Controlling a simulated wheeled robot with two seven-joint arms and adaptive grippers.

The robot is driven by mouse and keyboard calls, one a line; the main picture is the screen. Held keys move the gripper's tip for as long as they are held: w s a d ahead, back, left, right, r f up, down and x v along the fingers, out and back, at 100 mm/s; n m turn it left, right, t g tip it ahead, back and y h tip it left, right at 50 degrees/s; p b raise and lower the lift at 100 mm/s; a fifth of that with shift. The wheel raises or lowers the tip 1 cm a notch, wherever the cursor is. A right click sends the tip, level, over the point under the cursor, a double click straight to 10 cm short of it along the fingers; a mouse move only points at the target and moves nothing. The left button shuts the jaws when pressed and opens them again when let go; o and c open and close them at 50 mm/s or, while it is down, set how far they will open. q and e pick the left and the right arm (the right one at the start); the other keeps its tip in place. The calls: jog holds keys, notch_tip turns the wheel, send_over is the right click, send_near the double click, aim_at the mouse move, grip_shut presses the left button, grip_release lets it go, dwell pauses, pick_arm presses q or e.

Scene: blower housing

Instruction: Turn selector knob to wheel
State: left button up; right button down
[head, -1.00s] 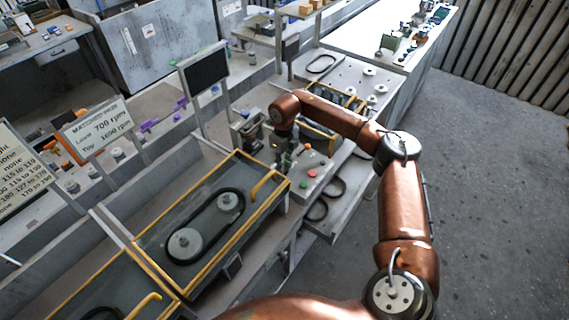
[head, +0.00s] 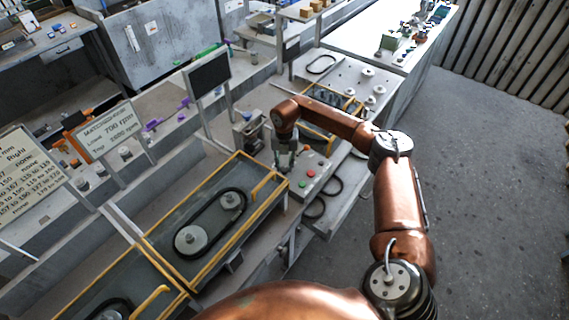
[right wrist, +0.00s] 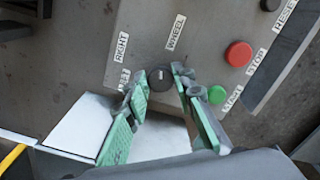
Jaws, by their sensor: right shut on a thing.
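The selector knob (right wrist: 160,77) is a small dark round knob with a short white mark, on a grey control panel (right wrist: 130,50). Labels RIGHT (right wrist: 121,47), WHEEL (right wrist: 175,32) and a partly covered one reading LEFT (right wrist: 124,79) are printed around it. The white mark points roughly up the picture, but I cannot tell exactly which label it meets. My right gripper (right wrist: 160,84), with green finger pads, is shut on the knob, one fingertip on each side. In the head view my right gripper (head: 287,158) hides the knob. My left gripper is not in view.
A green START button (right wrist: 217,94) sits close beside the right finger, with a red STOP button (right wrist: 238,54) beyond. A dark button labelled RESET (right wrist: 270,4) is at the top. A yellow-framed belt unit (head: 209,222) stands left of the panel.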

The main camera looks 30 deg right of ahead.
aim_at(285, 168)
jog(key=shift+w+d+r+m+p, duration=0.1)
jog(key=shift+m+p, duration=0.35)
jog(key=shift+m, duration=0.5)
jog(key=shift+d+r+m+p, duration=0.1)
jog(key=shift+m+p, duration=0.35)
jog(key=shift+m, duration=0.5)
jog(key=c, duration=1.9)
grip_release()
jog(key=shift+o, duration=1.4)
jog(key=shift+a+f, duration=0.1)
jog(key=shift+r, duration=0.2)
notch_tip(285, 168, up, 12)
jog(key=shift+f, duration=0.2)
